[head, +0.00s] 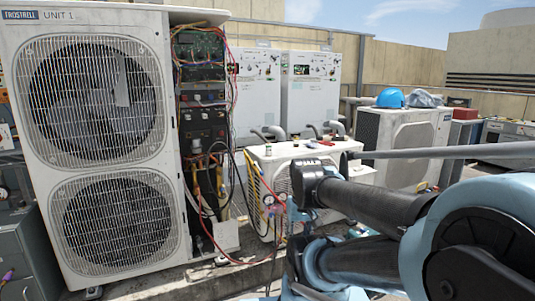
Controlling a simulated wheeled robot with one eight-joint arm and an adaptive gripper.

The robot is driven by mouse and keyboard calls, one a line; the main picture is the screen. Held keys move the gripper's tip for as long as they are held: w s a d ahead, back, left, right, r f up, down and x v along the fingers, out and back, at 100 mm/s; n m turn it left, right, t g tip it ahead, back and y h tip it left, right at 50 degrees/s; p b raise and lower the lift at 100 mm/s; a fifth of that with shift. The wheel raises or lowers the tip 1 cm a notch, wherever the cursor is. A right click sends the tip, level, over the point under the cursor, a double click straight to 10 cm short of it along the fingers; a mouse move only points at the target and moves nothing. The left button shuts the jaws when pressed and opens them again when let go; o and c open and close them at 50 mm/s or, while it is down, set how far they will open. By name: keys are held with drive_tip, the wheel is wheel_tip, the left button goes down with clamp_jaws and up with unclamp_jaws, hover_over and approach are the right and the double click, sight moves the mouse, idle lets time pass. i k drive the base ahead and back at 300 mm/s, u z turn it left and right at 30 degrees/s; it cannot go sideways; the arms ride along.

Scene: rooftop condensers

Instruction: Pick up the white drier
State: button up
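I cannot make out a white drier for certain. Several small items lie on top of the low white condenser (335,150) in the middle, too small to identify. One is a small pale can (268,150) near its left end; a small red item (326,143) lies farther right. My dark and light-blue arm reaches in from the right, in front of the low condenser, and hides part of its front. The arm's end is dark and crowded, near the lower middle. The gripper's fingers cannot be made out, nor whether they hold anything.
A tall two-fan condenser (95,150) stands at left, its wiring bay (203,120) open. Hoses and a gauge set (270,203) hang before the low condenser. Another condenser (400,145) at right bears a blue hard hat (391,98). A grey cabinet (25,255) stands lower left.

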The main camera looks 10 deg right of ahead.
sight(269, 145)
drive_tip(key=u, duration=0.05)
drive_tip(key=i, duration=1)
drive_tip(key=z, duration=0.05)
